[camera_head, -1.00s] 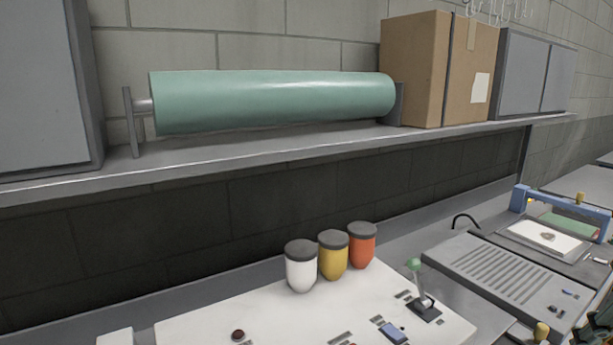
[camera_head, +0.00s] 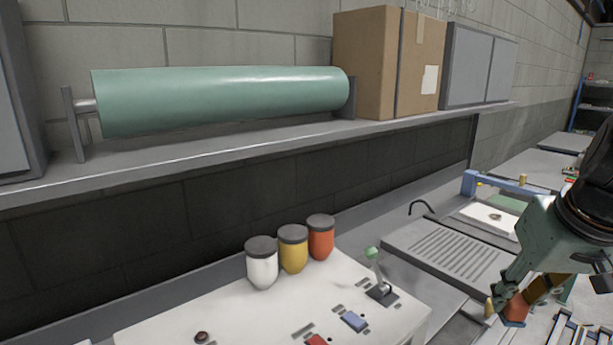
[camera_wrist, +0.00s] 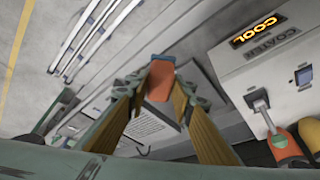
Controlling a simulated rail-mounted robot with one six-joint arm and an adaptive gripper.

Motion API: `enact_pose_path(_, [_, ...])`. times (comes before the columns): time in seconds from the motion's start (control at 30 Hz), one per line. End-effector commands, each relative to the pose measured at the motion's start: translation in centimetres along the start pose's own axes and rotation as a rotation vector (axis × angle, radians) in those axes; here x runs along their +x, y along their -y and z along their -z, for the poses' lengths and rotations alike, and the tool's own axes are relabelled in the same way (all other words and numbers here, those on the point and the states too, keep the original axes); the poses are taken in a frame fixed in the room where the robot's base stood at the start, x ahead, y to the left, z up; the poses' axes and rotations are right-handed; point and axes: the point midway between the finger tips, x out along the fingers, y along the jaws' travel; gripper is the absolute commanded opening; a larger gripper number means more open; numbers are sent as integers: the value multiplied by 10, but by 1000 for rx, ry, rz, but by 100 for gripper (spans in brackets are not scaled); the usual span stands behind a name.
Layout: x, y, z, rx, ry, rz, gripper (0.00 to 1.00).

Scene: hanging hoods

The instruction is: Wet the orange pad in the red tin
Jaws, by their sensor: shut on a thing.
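My gripper (camera_head: 517,300) is at the right edge of the head view, pointing down and left. It is shut on an orange block (camera_head: 517,309), which looks like the orange pad, with a blue edge at its far end. In the wrist view the block (camera_wrist: 159,85) sits between the two fingertips, its blue end (camera_wrist: 162,58) outward. It is held in the air. An orange-red jar with a dark lid (camera_head: 320,240) stands on a white machine, well left of my gripper. I cannot tell whether this jar is the red tin; no other red tin shows clearly.
White (camera_head: 262,267) and yellow (camera_head: 293,254) jars stand beside the orange-red one. The white machine (camera_head: 230,315) has a green-knobbed lever (camera_head: 373,262). A grey ribbed unit (camera_head: 450,250) and a blue frame (camera_head: 500,183) lie behind my gripper. A shelf (camera_head: 250,142) overhangs the bench.

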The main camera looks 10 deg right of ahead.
Motion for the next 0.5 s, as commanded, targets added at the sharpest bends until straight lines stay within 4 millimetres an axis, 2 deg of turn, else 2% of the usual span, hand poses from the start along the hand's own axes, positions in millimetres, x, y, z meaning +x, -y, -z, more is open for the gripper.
enact_pose_path(0.5, [5,7,5,-1,4,1,13])
